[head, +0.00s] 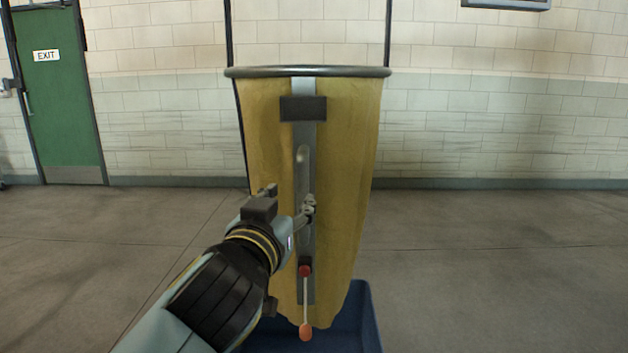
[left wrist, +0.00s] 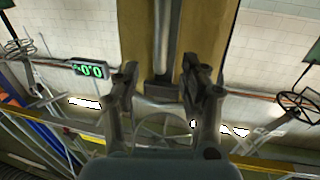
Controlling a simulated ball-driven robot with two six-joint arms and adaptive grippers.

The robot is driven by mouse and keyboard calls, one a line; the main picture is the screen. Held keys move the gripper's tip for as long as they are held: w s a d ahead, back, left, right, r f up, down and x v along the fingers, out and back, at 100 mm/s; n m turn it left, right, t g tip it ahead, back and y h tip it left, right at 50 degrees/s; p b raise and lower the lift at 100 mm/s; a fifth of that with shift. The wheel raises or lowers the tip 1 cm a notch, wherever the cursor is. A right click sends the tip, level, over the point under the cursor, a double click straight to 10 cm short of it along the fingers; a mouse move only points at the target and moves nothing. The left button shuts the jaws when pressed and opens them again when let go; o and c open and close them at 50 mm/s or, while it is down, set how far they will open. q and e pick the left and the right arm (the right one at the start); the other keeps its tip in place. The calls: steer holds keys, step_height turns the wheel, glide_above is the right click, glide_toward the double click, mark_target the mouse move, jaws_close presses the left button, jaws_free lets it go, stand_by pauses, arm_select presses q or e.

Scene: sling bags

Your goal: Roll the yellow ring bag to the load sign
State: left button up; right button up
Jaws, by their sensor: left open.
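The yellow ring bag (head: 345,150) hangs upright in the middle of the head view from a dark ring (head: 308,72). A grey metal strip (head: 304,240) with an upright grab handle (head: 302,165) runs down its front. The bag also shows in the left wrist view (left wrist: 205,35). My left gripper (head: 289,198) is in front of the bag, near the handle's lower end. Its fingers are open in the left wrist view (left wrist: 160,78), with the grey bar between and beyond them. Contact cannot be told. No load sign is recognisable. My right gripper is out of view.
A blue tub (head: 365,325) is under the bag. A lever with an orange knob (head: 305,332) hangs low on the strip. A green exit door (head: 60,100) is at left. A green-lit display (left wrist: 88,70) shows in the left wrist view. Floor on both sides is clear.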

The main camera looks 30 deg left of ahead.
mark_target(301, 189)
arm_select(q)
steer(key=p+x, duration=0.1)
steer(key=x, duration=0.8)
steer(key=shift+w+a+f, duration=0.15)
steer(key=shift+w, duration=0.05)
jaws_close()
steer(key=shift+w+f, duration=0.1)
steer(key=shift+f, duration=0.1)
